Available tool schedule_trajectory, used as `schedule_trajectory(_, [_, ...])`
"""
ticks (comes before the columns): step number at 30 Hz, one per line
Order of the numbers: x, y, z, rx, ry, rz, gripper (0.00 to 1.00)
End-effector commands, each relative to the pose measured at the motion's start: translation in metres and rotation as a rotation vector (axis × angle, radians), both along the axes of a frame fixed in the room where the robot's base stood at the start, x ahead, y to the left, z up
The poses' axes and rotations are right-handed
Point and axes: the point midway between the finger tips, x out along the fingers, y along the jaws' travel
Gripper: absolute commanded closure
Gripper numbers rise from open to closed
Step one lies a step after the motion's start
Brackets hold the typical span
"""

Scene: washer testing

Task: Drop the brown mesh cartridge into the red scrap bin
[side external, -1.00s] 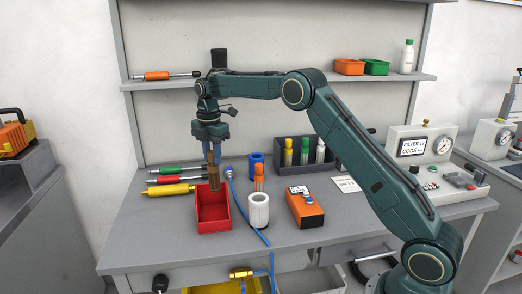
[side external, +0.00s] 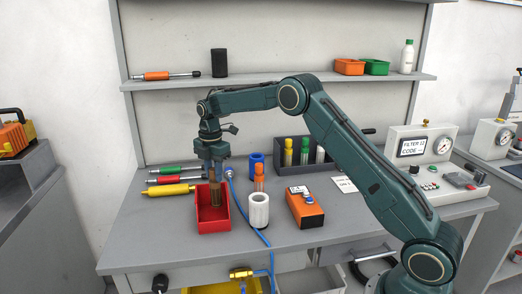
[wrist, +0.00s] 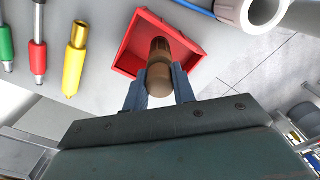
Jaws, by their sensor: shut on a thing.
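The brown mesh cartridge (side external: 215,191) is upright in my gripper (side external: 214,172), its lower part inside the red scrap bin (side external: 203,225). In the wrist view the cartridge (wrist: 158,68) sits between the two blue fingers of my gripper (wrist: 158,88), which are shut on it. The red bin (wrist: 127,55) lies around and beyond it there. The cartridge's lower end is over the bin floor; whether it touches the floor I cannot tell.
A white cylinder (side external: 259,211) stands just right of the bin, with a blue hose (side external: 234,199) between. Yellow (side external: 168,190), red and green tools lie to the left. An orange device (side external: 304,208) stands further right.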

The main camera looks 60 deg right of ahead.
Motion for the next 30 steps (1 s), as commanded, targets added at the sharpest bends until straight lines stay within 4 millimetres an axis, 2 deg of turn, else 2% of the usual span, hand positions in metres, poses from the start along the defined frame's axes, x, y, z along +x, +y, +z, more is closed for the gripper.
schedule_trajectory(9, [0.0,0.0,-0.001,0.0,0.0,0.0,1.0])
schedule_trajectory(10, [0.0,0.0,-0.001,0.0,0.0,0.0,0.68])
schedule_trajectory(13, [0.0,0.0,-0.001,0.0,0.0,0.0,0.49])
schedule_trajectory(23, [0.0,0.0,-0.001,0.0,0.0,0.0,0.49])
schedule_trajectory(30, [0.001,0.0,0.011,0.0,-0.002,0.0,0.49])
